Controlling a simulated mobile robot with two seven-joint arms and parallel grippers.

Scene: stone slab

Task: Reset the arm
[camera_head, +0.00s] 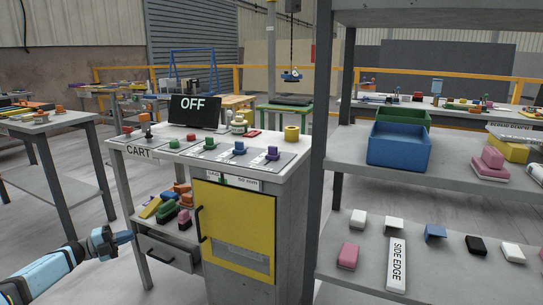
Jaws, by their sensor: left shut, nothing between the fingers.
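My left arm (45,275) reaches in from the lower left corner, light blue with dark joints. My left gripper (128,236) is small at its end, shut with nothing in it. It appears in front of the legs of the cart workbench (165,152), left of the drawer, and I see no contact with anything. My right arm and right gripper are outside the view.
The workbench carries a dark "OFF" screen (195,112), several coloured knobs, a yellow door (235,225) and a grey drawer (168,250). A grey shelf rack (350,185) with a blue bin (398,148) stands at right. The floor at left (60,225) is clear.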

